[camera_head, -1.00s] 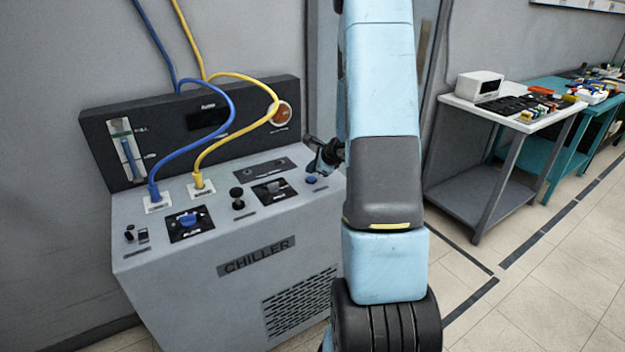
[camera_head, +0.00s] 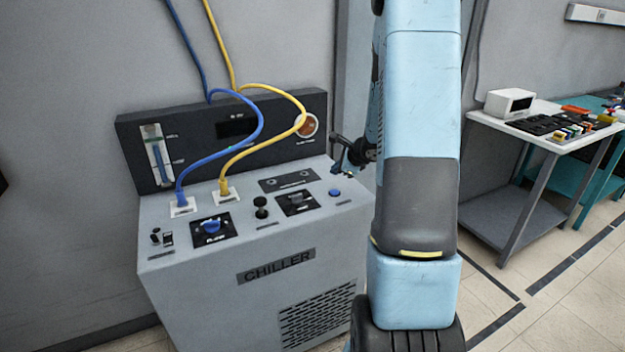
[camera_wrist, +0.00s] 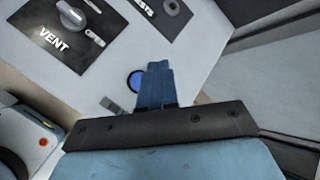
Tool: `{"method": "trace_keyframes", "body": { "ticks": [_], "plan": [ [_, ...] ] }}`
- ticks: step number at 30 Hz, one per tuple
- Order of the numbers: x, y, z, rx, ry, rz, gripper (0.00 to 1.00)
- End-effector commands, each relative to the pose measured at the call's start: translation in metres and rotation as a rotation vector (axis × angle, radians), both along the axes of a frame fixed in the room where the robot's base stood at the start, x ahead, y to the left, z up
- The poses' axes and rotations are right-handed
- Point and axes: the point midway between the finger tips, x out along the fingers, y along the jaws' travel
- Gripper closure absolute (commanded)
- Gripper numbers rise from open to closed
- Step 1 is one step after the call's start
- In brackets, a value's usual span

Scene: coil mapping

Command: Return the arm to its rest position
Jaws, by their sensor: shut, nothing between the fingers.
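My arm (camera_head: 420,120) is light blue and grey and stands extended in front of the chiller's right side. My gripper (camera_head: 343,158) is small and dark in the head view, partly hidden by the arm, over the right end of the chiller panel. In the wrist view my gripper (camera_wrist: 158,70) has its blue fingers together with nothing between them. A round blue button (camera_head: 335,192) lies below it in the head view. The button (camera_wrist: 136,80) shows just left of the fingers in the wrist view; contact cannot be told.
The grey chiller (camera_head: 180,285) has knobs, switches and plugged blue (camera_head: 252,137) and yellow (camera_head: 270,142) cables. A VENT knob (camera_wrist: 71,15) shows in the wrist view. A white-topped table (camera_head: 478,113) stands at right. Tiled floor (camera_head: 545,265) between is clear.

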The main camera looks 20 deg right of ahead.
Motion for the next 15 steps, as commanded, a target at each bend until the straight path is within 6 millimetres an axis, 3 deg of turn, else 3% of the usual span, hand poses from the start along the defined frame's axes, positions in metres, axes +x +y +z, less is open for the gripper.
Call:
{"method": "trace_keyframes", "body": {
  "ticks": [5, 8, 15],
  "plan": [
    [0.000, 0.002, 0.002, -0.002, -0.002, 0.006, 1.00],
    [-0.001, 0.012, 0.013, -0.020, -0.014, 0.049, 1.00],
    [-0.020, 0.076, 0.075, -0.139, -0.076, 0.330, 1.00]
  ]
}}
